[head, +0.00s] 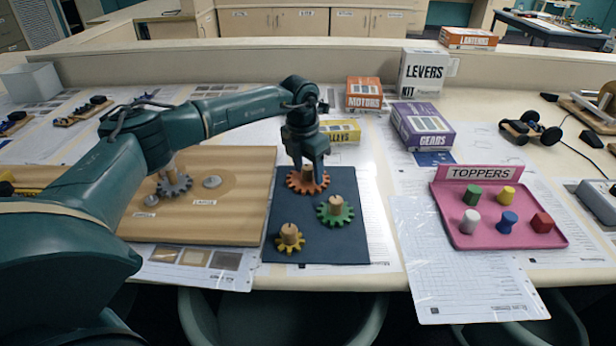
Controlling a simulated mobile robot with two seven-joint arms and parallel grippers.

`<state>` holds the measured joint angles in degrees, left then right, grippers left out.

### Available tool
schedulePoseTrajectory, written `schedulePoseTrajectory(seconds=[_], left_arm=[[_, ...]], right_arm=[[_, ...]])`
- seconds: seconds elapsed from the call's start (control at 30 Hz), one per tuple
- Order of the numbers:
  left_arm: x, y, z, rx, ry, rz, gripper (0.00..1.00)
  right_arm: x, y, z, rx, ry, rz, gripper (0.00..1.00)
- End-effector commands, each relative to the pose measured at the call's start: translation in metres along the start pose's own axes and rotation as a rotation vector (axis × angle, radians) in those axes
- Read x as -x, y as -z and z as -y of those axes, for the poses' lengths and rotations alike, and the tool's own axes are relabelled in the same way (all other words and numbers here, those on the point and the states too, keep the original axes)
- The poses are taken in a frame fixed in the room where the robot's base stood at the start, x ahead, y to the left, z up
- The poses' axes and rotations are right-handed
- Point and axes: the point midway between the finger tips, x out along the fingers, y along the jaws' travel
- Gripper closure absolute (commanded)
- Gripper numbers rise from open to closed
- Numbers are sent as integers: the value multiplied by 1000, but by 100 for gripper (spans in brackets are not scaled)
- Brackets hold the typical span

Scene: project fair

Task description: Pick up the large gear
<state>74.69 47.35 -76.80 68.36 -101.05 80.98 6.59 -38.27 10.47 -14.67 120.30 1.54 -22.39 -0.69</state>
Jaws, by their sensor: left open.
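The large gear (307,184) is orange with a wooden hub and lies flat at the back of a dark blue mat (345,240). My left gripper (308,165) points down right over it, open, with a fingertip on either side of the hub. I cannot tell whether the fingers touch the hub. A green medium gear (335,215) and a small yellow gear (290,242) lie nearer on the same mat, each with a wooden hub. My right gripper is not in view.
A wooden board (235,225) with a grey gear (174,185) lies to the left under my arm. A pink toppers tray (450,222) holds coloured pieces at right. Boxes for motors (364,94), gears (422,127) and levers (423,72) stand behind.

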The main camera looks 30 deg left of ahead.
Motion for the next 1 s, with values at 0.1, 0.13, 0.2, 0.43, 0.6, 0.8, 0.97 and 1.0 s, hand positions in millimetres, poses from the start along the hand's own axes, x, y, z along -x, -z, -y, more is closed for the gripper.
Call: schedulePoseTrajectory(seconds=[0.1,0.13,0.2,0.43,0.6,0.8,0.97,1.0], left_arm=[[0,0,0,0,0,0,56],[0,0,0,0,0,0,59],[0,0,0,0,0,0,64],[1,0,0,0,0,0,83],[1,0,0,0,0,0,97],[1,0,0,0,0,1,97],[15,-3,0,0,0,4,97],[22,-4,0,0,0,5,97]], right_arm=[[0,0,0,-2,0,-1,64],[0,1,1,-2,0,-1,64],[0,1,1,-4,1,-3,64],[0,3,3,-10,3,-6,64],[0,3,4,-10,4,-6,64],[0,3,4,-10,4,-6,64],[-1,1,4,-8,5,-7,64],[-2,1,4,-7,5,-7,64]])
